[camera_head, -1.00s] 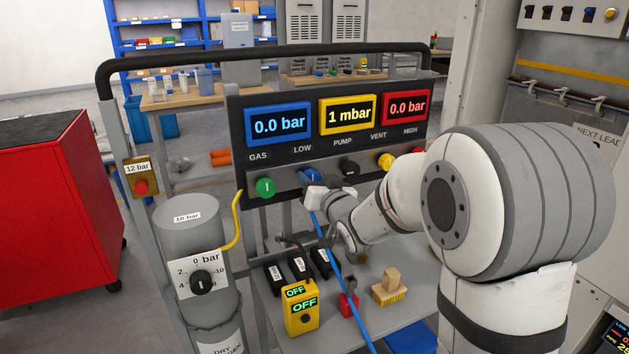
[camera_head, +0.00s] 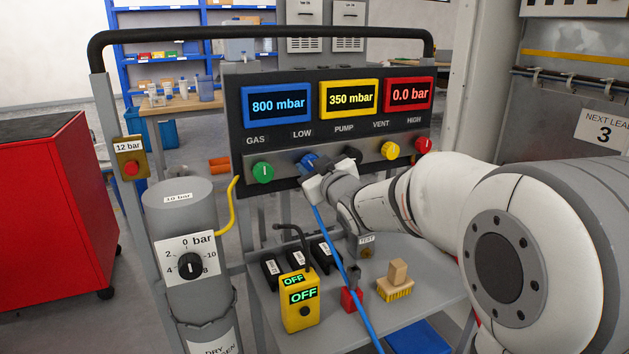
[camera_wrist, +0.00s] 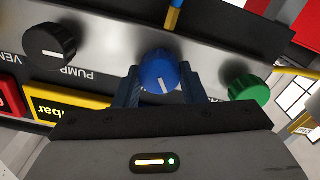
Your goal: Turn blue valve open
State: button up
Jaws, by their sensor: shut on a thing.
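The blue valve knob (camera_head: 308,163) sits on the front of the panel under the LOW label, between the green and black knobs. In the wrist view the blue knob (camera_wrist: 159,72) shows a white pointer line and lies between my two fingers. My gripper (camera_head: 316,172) is shut on it; in the wrist view the fingers of my gripper (camera_wrist: 158,90) touch its sides. A blue hose (camera_head: 336,252) runs down from below the knob. The blue display (camera_head: 279,105) reads 800 mbar, the yellow one (camera_head: 350,98) 350 mbar, the red one (camera_head: 408,94) 0.0 bar.
The green knob (camera_head: 262,172) is close on the left, the black knob (camera_head: 352,155) close on the right, with yellow (camera_head: 390,150) and red (camera_head: 423,146) knobs beyond. A yellow OFF device (camera_head: 299,303) and a brush (camera_head: 396,282) stand on the shelf below.

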jog(key=n+b, duration=0.1)
jog(key=n, duration=0.1)
jog(key=n+b, duration=0.1)
jog(key=b, duration=0.1)
jog(key=n+b, duration=0.2)
jog(key=shift+f+n, duration=0.3)
jog(key=shift+f, duration=0.05)
jog(key=n+b, duration=0.4)
jog(key=n, duration=0.1)
jog(key=shift+a+r, duration=0.1)
jog(key=shift+n+b, duration=0.3)
jog(key=shift+b, duration=0.05)
jog(key=o, duration=1)
jog(key=shift+r, duration=0.1)
jog(key=shift+s, duration=0.1)
